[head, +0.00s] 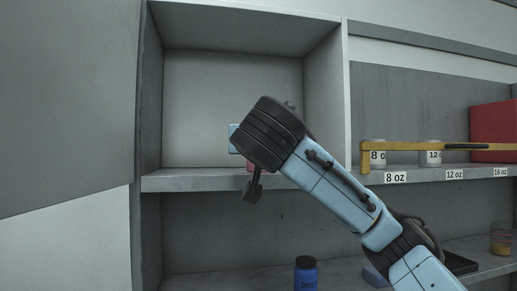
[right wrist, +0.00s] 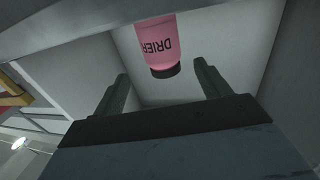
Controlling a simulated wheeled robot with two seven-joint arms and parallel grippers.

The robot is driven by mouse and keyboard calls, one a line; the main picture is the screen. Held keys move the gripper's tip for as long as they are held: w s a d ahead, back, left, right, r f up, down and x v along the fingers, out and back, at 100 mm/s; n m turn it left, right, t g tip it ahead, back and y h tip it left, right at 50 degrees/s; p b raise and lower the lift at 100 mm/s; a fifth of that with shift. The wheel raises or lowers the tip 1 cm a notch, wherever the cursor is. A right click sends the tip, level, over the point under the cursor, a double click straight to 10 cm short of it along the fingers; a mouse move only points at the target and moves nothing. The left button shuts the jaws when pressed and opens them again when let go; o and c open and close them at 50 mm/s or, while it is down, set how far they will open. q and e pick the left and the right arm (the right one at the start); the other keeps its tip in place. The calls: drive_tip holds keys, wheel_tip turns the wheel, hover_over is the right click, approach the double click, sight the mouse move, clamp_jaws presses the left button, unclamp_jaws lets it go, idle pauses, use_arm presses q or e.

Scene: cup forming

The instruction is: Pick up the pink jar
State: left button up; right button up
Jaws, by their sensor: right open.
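The pink jar (right wrist: 158,44) has a black cap and a label reading "DRIER", which shows inverted in the right wrist view. Only a small pink patch of the jar (head: 250,167) shows in the head view, at the shelf's front edge, mostly hidden behind my right wrist. My right gripper (right wrist: 161,69) is open, its two dark fingers apart. The jar appears in the gap between the fingers, seemingly beyond the tips, and I see no contact. My left gripper is in neither view.
The open cubby's shelf (head: 190,180) looks otherwise empty, with walls on both sides. At right, a yellow bar (head: 430,146) runs before cups (head: 433,158) and a red box (head: 493,131). A blue bottle (head: 306,274) stands on the lower shelf.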

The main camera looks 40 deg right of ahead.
drive_tip(key=shift+w+d, duration=0.3)
drive_tip(key=shift+w, duration=0.05)
drive_tip(key=p+x, duration=0.1)
drive_tip(key=x, duration=0.2)
drive_tip(key=p+x, duration=0.1)
drive_tip(key=x, duration=0.1)
drive_tip(key=shift+w+a+f+p, duration=0.1)
drive_tip(key=shift+a+f+p, duration=0.1)
drive_tip(key=shift+f+p, duration=0.15)
drive_tip(key=shift+w+d+f, duration=0.1)
drive_tip(key=shift+w, duration=0.1)
drive_tip(key=shift+c, duration=0.3)
drive_tip(key=c, duration=1)
